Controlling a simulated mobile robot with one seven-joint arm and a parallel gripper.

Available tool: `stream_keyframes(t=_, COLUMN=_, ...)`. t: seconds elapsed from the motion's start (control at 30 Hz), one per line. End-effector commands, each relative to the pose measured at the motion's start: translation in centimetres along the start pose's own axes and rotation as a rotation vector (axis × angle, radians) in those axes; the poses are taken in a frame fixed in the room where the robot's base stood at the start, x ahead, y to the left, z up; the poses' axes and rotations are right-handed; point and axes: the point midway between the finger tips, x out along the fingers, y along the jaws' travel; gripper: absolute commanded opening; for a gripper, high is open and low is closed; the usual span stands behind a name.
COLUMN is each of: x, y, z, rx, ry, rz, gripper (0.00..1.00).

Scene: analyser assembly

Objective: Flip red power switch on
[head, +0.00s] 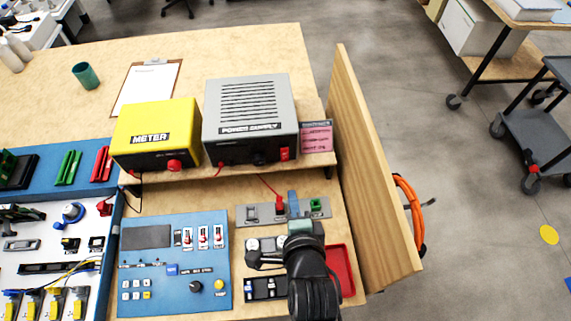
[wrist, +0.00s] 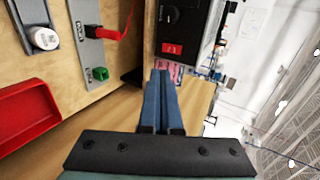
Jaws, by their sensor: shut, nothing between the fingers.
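The grey power supply (head: 250,108) stands on the raised shelf, right of the yellow meter. Its red power switch (head: 285,153) is at the lower right of the front face. In the wrist view the switch (wrist: 172,49) shows on the black front panel (wrist: 188,22), just beyond my fingertips. I cannot tell its position. My gripper (head: 292,196) is below and in front of the switch, apart from it. In the wrist view its blue fingers (wrist: 160,76) are shut together, empty, pointing toward the panel's switch end.
A pink note (head: 317,136) is right of the switch. A tall wooden side panel (head: 372,165) stands to the right. Below are a grey strip with a red plug (head: 279,203) and green socket (head: 317,205), and a red tray (head: 348,272). The yellow meter (head: 155,128) is at left.

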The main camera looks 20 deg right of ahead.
Motion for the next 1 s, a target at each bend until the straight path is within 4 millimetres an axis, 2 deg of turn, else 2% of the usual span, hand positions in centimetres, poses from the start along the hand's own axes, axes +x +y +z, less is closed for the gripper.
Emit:
stream_keyframes(t=0.6, x=9.8, y=-0.4, z=0.0, rx=0.0, ry=0.0, rz=-0.002, gripper=0.0)
stream_keyframes(t=0.8, x=11.9, y=-1.0, z=0.0, rx=0.0, ry=0.0, rz=-0.002, gripper=0.0)
stream_keyframes(t=1.0, x=12.8, y=-1.2, z=0.0, rx=0.0, ry=0.0, rz=-0.001, gripper=0.0)
